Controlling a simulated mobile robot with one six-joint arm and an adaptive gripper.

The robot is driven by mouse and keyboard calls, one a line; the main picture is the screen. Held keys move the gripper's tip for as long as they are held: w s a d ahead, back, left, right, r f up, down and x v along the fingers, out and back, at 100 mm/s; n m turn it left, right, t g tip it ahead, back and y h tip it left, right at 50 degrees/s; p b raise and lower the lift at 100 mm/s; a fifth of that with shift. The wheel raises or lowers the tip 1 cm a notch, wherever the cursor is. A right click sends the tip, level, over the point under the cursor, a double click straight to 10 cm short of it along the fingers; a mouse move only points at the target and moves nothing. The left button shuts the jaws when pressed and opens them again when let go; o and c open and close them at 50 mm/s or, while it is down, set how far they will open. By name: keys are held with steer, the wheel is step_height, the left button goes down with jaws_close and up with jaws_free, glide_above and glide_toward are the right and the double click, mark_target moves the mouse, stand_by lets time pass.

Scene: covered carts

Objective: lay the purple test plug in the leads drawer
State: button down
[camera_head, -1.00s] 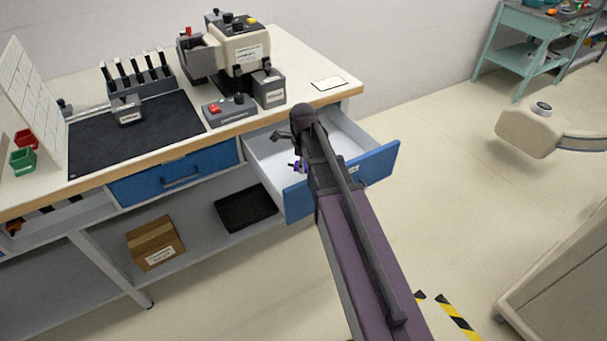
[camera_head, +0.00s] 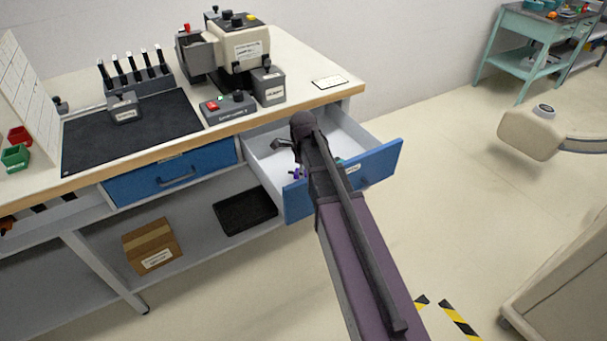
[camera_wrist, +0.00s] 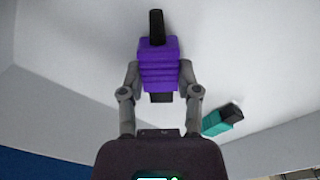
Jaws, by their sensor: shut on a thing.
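The purple test plug (camera_wrist: 158,64) is between the fingers of my gripper (camera_wrist: 159,80) in the wrist view, its black tip pointing away. My gripper is shut on it. In the head view a small bit of the purple plug (camera_head: 296,173) shows beside my gripper (camera_head: 290,160), which is over the open drawer. The open drawer (camera_head: 264,160) has a white inside and a blue front. I cannot read its label, and I cannot tell whether the plug touches its floor. A teal plug (camera_wrist: 222,120) lies in the drawer, to the right of my gripper in the wrist view.
The drawer's blue front (camera_head: 375,166) and side walls stand close around my gripper. The worktop edge (camera_head: 300,104) is behind it. A grey switch box (camera_head: 228,107) and a beige machine (camera_head: 240,47) stand on the worktop. A closed blue drawer (camera_head: 170,177) is at left.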

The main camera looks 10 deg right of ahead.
steer(key=shift+f+b, duration=0.35)
steer(key=shift+f, duration=0.05)
steer(key=shift+c, duration=1.6)
jaws_free()
steer(key=shift+r, duration=0.1)
steer(key=shift+r, duration=0.1)
step_height(320, 180, up, 12)
steer(key=p, duration=1.2)
steer(key=shift+r+p, duration=0.2)
steer(key=shift+p, duration=0.15)
